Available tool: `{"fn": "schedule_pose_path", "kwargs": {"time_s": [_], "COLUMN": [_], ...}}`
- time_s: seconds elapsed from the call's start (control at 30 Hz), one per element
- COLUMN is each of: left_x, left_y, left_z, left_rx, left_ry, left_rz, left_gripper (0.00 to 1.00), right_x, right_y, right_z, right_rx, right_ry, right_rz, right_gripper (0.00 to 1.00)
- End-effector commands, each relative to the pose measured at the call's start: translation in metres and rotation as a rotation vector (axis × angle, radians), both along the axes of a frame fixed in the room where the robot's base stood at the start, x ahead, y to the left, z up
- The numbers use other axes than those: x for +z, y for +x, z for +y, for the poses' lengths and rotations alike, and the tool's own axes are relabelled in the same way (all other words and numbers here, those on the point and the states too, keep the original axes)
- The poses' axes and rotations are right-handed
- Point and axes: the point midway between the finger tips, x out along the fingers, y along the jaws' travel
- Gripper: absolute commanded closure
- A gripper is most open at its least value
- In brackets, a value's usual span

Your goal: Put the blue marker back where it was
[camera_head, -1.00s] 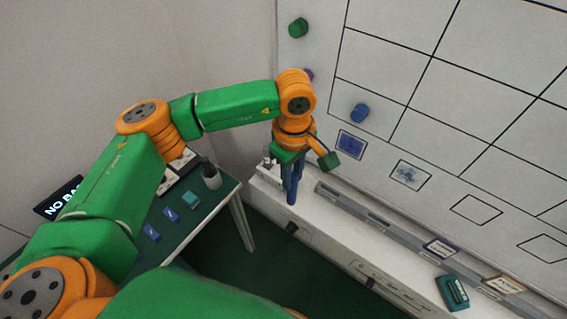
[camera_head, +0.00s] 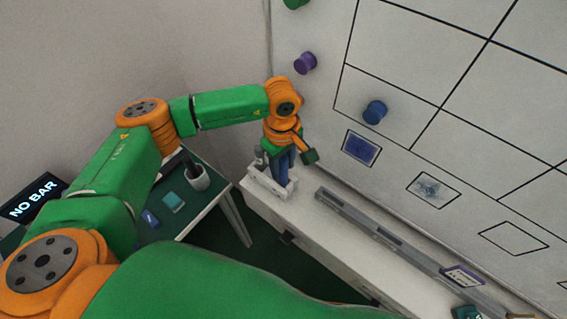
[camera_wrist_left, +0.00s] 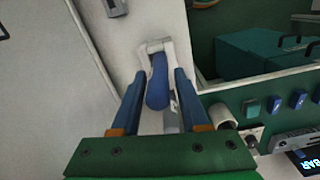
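The blue marker (camera_wrist_left: 158,85) stands between my left gripper's two blue fingers in the left wrist view, with its far end at a white holder (camera_wrist_left: 168,46). Narrow pale gaps show between the marker and the fingers, so the left gripper (camera_wrist_left: 160,80) looks open around it. In the head view the left gripper (camera_head: 282,172) points down at the white holder (camera_head: 262,184) on the ledge below the whiteboard. The fingers largely hide the marker there, and how deep it sits in the holder cannot be told. My right gripper is not in view.
The whiteboard (camera_head: 440,85) stands behind, with a blue magnet (camera_head: 375,112) and a purple magnet (camera_head: 305,63). A grey rail (camera_head: 375,228) runs along the white ledge (camera_head: 330,240). A green table (camera_head: 205,212) with a cup (camera_head: 197,178) stands to the left.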

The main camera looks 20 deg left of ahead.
Motion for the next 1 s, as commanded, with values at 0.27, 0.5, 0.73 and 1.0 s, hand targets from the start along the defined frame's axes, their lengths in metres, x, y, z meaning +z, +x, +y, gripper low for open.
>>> {"fn": "schedule_pose_path", "kwargs": {"time_s": [0.27, 0.5, 0.73, 1.0], "left_x": [0.001, 0.026, 0.086, 0.121], "left_y": [0.001, 0.002, 0.003, 0.001], "left_z": [0.0, 0.0, 0.001, 0.001], "left_rx": [0.0, 0.001, 0.001, 0.001], "left_ry": [-0.001, -0.004, -0.001, -0.001], "left_rz": [-0.002, -0.007, -0.008, -0.002], "left_gripper": [0.42, 0.42, 0.42, 0.42], "right_x": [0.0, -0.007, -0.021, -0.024], "right_y": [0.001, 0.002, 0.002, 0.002], "right_z": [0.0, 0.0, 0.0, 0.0], "right_rx": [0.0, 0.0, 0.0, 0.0], "right_ry": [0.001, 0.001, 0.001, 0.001], "right_rz": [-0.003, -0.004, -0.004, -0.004], "right_gripper": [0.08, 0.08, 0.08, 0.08]}}
